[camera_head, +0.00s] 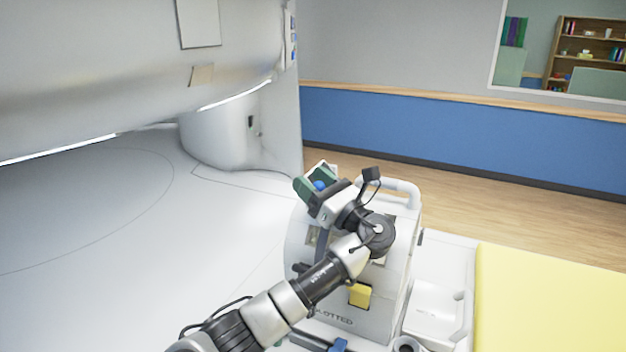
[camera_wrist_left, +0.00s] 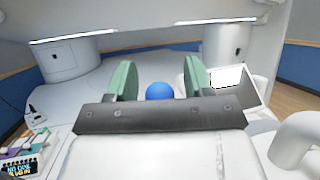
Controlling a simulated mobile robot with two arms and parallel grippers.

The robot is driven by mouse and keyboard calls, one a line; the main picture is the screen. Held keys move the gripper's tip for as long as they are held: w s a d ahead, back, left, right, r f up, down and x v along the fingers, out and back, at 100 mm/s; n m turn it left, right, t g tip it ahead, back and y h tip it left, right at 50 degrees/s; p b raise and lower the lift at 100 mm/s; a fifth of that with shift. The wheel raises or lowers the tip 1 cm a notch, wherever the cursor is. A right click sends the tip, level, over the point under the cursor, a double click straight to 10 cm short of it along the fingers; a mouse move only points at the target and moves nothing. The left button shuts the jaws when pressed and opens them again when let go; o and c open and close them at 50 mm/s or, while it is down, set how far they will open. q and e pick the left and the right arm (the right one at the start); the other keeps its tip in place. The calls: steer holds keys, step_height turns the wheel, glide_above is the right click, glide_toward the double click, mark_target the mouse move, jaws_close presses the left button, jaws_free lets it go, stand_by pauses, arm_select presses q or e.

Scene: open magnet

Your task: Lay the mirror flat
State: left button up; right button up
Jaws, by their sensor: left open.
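My left gripper (camera_head: 314,182) is over the top of a white boxy unit (camera_head: 375,318). Its two green-padded fingers (camera_wrist_left: 159,75) stand apart in the left wrist view. A blue ball (camera_wrist_left: 159,91) shows between the fingers; I cannot tell whether it touches them. A tilted rectangular panel with a pale frame (camera_wrist_left: 238,84), which looks like the mirror, stands just right of the right finger in the left wrist view. In the head view the gripper and wrist hide most of that spot. My right gripper is not in view.
The large white scanner (camera_head: 110,60) overhangs the left. A white curved handle (camera_head: 402,190) rises beside my wrist. A yellow pad (camera_head: 550,300) lies at the right. The white surface at the left (camera_head: 90,220) is clear. Colourful items (camera_wrist_left: 25,160) lie at the wrist view's lower left.

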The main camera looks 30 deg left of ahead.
arm_select(q)
steer(key=c, duration=0.9)
steer(key=shift+a+r+h+p, duration=0.25)
steer(key=shift+h+p, duration=0.35)
steer(key=shift+p, duration=0.35)
steer(key=h+p, duration=0.2)
steer(key=p, duration=0.1)
steer(key=a+n+g+h+p, duration=0.1)
steer(key=h+p, duration=0.1)
steer(key=p, duration=0.2)
steer(key=a+n+h+p, duration=0.1)
steer(key=h+p, duration=0.1)
steer(key=p, duration=0.1)
steer(key=shift+s+a+r+g, duration=0.1)
steer(key=shift+g, duration=0.2)
steer(key=shift+a+f+h+p, duration=0.3)
steer(key=shift+h+p, duration=0.4)
steer(key=shift+p, duration=0.4)
steer(key=o, duration=0.9)
steer(key=shift+d, duration=0.1)
